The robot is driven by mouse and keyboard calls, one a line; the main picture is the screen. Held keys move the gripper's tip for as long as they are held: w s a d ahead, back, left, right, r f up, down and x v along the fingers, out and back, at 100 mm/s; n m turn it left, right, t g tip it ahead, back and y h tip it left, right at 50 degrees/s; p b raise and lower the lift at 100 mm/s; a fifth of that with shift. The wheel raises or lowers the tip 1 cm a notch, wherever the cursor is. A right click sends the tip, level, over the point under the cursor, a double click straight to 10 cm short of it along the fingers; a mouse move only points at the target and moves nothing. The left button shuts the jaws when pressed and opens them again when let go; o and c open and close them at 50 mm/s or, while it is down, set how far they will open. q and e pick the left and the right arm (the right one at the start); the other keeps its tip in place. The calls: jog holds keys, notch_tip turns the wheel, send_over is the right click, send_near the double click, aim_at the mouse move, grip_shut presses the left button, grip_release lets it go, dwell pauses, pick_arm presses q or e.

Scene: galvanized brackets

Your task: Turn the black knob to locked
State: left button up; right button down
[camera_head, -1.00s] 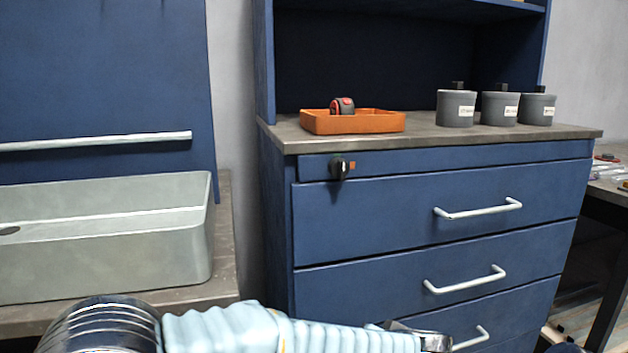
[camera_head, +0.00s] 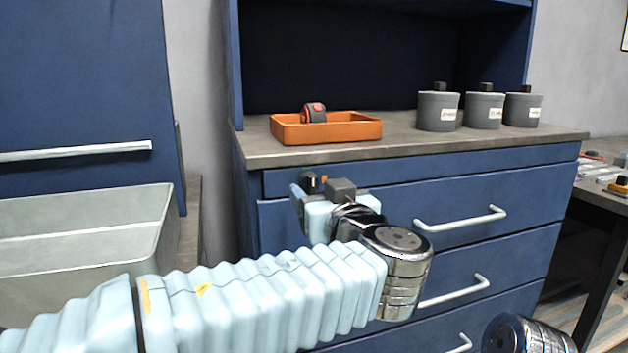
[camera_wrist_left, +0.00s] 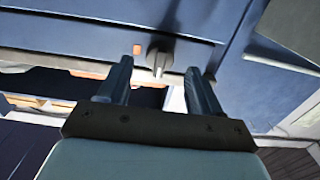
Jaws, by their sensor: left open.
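The black knob (camera_head: 310,181) is on the narrow top rail of the blue cabinet, just left of a small orange mark (camera_head: 324,179). My left gripper (camera_head: 304,197) is raised in front of the rail, partly over the knob. In the left wrist view the knob (camera_wrist_left: 158,52) shows ahead of and between the two fingertips of the open gripper (camera_wrist_left: 159,67). No contact is clear. The orange mark (camera_wrist_left: 137,49) is beside it there. The knob's lower part is hidden in the head view, so I cannot tell its exact angle. My right gripper is not in view.
The worktop (camera_head: 400,143) above holds an orange tray (camera_head: 350,131) with a red and black item (camera_head: 313,112), and three grey lidded pots (camera_head: 437,110). Drawer handles (camera_head: 460,219) stick out below. A grey basin (camera_head: 80,230) is at left.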

aim_at(310, 184)
pick_arm(q)
jog(key=shift+x, duration=1.4)
jog(key=c, duration=1.1)
jog(key=shift+o, duration=0.2)
jog(key=shift+f, duration=0.1)
